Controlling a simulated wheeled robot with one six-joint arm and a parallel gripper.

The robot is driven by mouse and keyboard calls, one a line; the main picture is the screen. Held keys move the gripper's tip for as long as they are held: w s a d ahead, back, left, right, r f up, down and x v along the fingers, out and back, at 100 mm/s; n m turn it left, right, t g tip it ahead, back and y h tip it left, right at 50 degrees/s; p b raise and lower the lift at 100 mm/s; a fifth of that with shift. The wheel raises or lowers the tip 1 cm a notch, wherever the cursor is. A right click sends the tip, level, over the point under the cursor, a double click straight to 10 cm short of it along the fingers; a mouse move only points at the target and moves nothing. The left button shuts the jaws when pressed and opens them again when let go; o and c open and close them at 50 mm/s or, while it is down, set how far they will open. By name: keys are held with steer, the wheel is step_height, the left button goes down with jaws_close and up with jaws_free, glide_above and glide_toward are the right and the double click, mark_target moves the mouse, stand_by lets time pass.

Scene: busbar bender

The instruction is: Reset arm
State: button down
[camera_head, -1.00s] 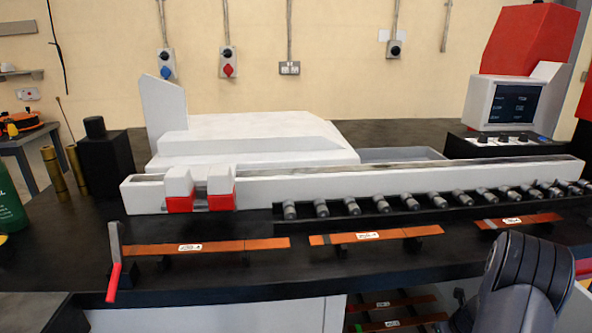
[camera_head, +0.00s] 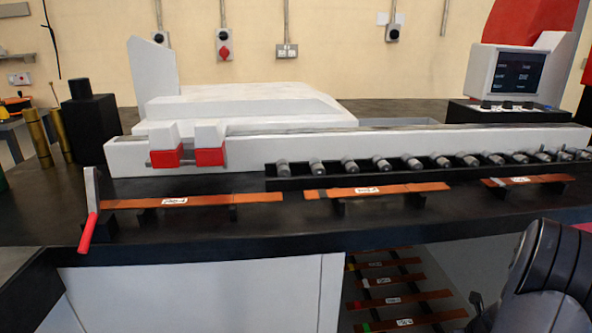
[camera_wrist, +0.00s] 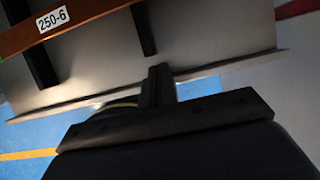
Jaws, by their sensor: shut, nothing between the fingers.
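My gripper (camera_wrist: 158,82) shows in the wrist view as a dark shape at the lower middle, its fingers together and empty. It points toward the edge of a grey shelf (camera_wrist: 200,45) and appears to touch nothing, though the depth is hard to judge. In the head view only a dark link of my arm shows at the lower right, and the gripper is out of sight. The bender (camera_head: 240,100) is a white machine with red clamp blocks (camera_head: 188,156) and a red-handled lever (camera_head: 88,232) at its left.
Copper bars (camera_head: 258,197) lie on black supports along the black worktop (camera_head: 200,242). More labelled bars (camera_head: 392,300) lie below in an open bay. A copper bar labelled 250-6 (camera_wrist: 85,14) shows in the wrist view.

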steer(key=s+b, duration=0.8)
steer(key=s, duration=0.6)
steer(key=p+v, duration=0.5)
steer(key=v, duration=0.4)
steer(key=shift+d+r, duration=0.2)
steer(key=shift+r, duration=0.25)
